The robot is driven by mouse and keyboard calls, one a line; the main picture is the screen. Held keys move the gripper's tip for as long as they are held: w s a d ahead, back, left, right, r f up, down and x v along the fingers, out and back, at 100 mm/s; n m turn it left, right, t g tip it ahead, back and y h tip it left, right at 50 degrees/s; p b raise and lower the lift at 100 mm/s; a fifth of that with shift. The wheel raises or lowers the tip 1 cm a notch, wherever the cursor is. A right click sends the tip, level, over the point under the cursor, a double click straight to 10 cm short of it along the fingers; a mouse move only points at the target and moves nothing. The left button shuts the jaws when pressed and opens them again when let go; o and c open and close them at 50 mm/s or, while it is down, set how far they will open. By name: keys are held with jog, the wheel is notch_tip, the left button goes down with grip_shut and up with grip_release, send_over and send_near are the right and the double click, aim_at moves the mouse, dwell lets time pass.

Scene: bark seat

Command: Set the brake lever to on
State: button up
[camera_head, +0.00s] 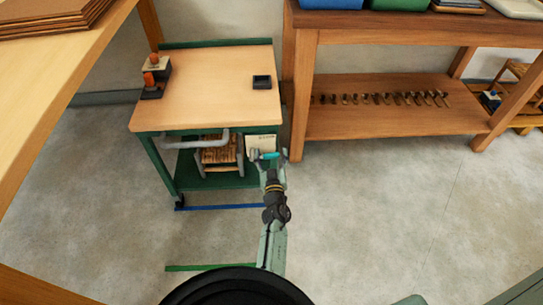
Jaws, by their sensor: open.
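A green-framed cart (200,128) with a pale wooden top stands left of centre. On its top, at the left, is a dark block (158,68) with orange-red parts, one on top and one at the front. I cannot tell whether this is the brake lever, or which setting it shows. A grey bent bar (195,142) sticks out under the cart's front edge. My gripper (269,165) is open, in front of the cart's right front corner and apart from the dark block. A small cyan patch shows between or just behind its fingers.
A small black tray (262,82) lies on the cart's right side. A slatted wooden item (218,153) and a pale card (262,143) show below the top. A wooden bench (400,110) stands right, a table (45,75) left. Floor right of my arm is clear.

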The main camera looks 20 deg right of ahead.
jog(key=shift+c, duration=0.2)
grip_shut()
dwell(0.6)
